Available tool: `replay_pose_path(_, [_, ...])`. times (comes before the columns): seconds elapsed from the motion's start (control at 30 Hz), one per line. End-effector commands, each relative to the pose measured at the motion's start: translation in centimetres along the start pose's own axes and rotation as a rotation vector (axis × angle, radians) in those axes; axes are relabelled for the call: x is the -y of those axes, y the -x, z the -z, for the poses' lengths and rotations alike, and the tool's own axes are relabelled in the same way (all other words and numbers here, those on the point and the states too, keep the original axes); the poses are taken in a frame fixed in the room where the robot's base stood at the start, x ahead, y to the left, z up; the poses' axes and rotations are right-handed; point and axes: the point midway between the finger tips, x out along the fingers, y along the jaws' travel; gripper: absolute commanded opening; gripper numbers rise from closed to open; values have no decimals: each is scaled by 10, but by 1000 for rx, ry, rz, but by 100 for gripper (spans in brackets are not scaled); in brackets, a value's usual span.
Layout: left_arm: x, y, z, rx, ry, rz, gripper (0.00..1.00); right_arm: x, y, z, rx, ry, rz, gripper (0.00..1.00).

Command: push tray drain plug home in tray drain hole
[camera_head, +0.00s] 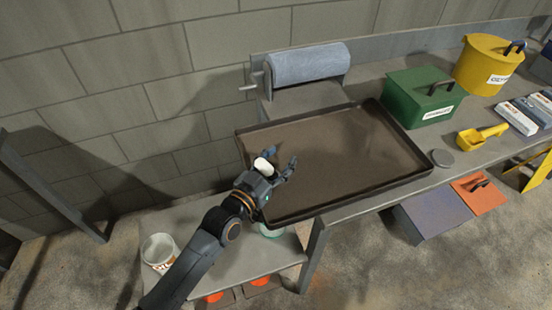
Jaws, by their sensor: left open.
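A wide, shallow dark tray (340,150) with raised rims lies on the bench, its near left corner overhanging a lower shelf. My left gripper (281,158) is open over the tray's left end, its fingers spread. A small white rounded piece (262,166) shows beside the gripper's palm; I cannot tell whether it is the drain plug, or whether it touches the gripper or the tray. No drain hole can be made out; my gripper and arm cover part of the tray's left end. My right gripper is not in view.
A paper roll (308,63) on a holder stands behind the tray. A green box (423,96), yellow bucket (487,64) and yellow scoop (482,137) are to the right. A round grey lid (443,158) lies by the tray's right corner. A white tub (159,251) stands lower left.

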Motion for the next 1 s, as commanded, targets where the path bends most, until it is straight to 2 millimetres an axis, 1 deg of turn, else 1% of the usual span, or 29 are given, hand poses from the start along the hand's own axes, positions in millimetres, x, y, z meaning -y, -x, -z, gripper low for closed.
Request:
replay_pose_path(0.03, [-9,1,16,-34,26,-12,53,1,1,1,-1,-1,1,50])
replay_pose_path(0.17, [-7,24,12,-27,26,-11,53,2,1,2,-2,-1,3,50])
replay_pose_path(0.4, [0,79,4,-10,16,-4,53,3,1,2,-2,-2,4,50])
replay_pose_path(0.5, [3,97,2,-7,12,-2,53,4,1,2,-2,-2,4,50])
replay_pose_path(0.6, [4,111,0,-4,11,0,53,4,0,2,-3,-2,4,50])
replay_pose_path(0.77, [5,122,-1,-3,10,1,53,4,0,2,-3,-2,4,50])
replay_pose_path(1.0, [6,123,-1,-3,9,2,53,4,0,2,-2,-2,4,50])
